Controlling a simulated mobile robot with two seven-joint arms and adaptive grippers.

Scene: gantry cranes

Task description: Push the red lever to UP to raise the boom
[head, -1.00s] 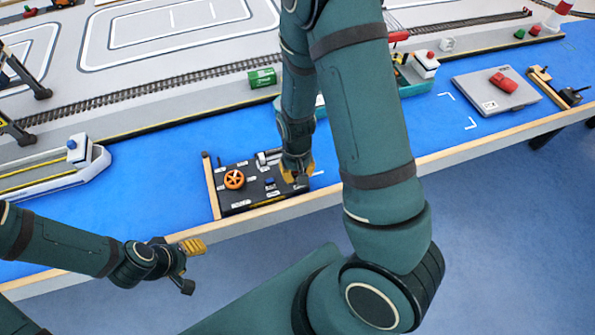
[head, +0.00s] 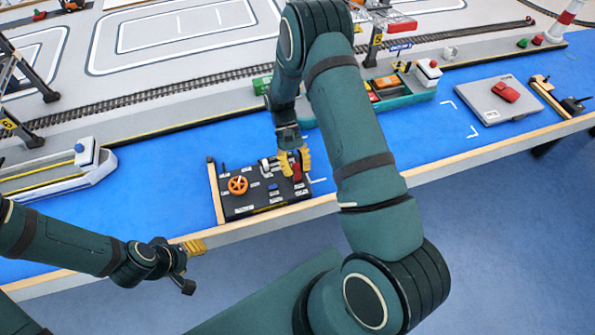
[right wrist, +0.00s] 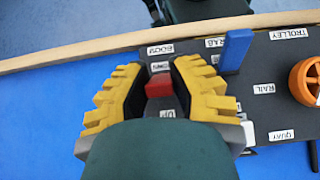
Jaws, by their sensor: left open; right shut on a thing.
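The black control panel (head: 235,207) lies at the front edge of the blue table. Its red lever (head: 297,172) stands at the right end. In the right wrist view the red lever (right wrist: 160,86) is between the yellow-padded fingers of my right gripper (right wrist: 160,90). The BOOM and DOWN labels (right wrist: 160,67) show above it and a partly covered UP label (right wrist: 168,112) below it. My right gripper (head: 293,162) is shut on the lever. The lever's base is hard to see. My left gripper (head: 192,266) is open and empty in front of the table edge.
An orange wheel (head: 238,185) sits at the panel's left. A blue lever (right wrist: 236,52) stands near my right fingers. A white boat (head: 70,172) is left and a green boat (head: 410,103) behind. A grey case (head: 485,104) lies right. Blue table left of the panel is clear.

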